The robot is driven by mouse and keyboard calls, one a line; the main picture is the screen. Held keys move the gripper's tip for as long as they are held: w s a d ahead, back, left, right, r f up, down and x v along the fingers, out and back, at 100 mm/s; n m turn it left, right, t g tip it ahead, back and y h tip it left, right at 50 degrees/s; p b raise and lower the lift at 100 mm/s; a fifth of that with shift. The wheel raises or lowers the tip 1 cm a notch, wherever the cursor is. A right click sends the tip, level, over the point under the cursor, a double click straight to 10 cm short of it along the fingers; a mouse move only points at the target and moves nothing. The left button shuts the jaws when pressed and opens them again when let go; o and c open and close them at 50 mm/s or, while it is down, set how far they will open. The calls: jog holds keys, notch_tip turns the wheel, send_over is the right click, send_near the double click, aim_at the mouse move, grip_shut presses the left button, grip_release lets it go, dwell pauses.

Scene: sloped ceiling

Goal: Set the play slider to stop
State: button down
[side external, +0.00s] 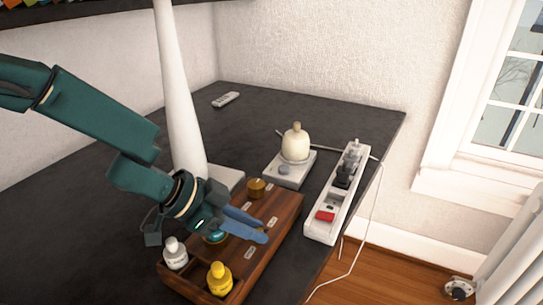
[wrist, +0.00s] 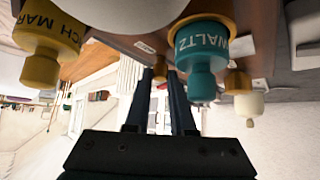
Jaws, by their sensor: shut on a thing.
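A wooden box (side external: 285,217) with small pale label plates on its top stands at the front edge of the dark table. My gripper (side external: 262,228), with blue fingers, is low over its right part. In the wrist view my gripper (wrist: 161,76) has its fingertips on either side of a small brass slider knob (wrist: 160,69), shut on it. The side view hides this knob behind the fingers. The label texts are too small to read.
A teal WALTZ peg (wrist: 201,60) stands close beside the fingers. A yellow peg (side external: 219,279) and a white peg (side external: 175,253) stand at the box's near end. A brass knob (side external: 256,187) is at its far end. A power strip (side external: 328,205) lies to the right.

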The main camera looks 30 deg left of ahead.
jog(key=shift+s, duration=0.1)
jog(key=c, duration=0.8)
grip_release()
jog(key=shift+o, duration=0.2)
jog(key=shift+v, duration=2.55)
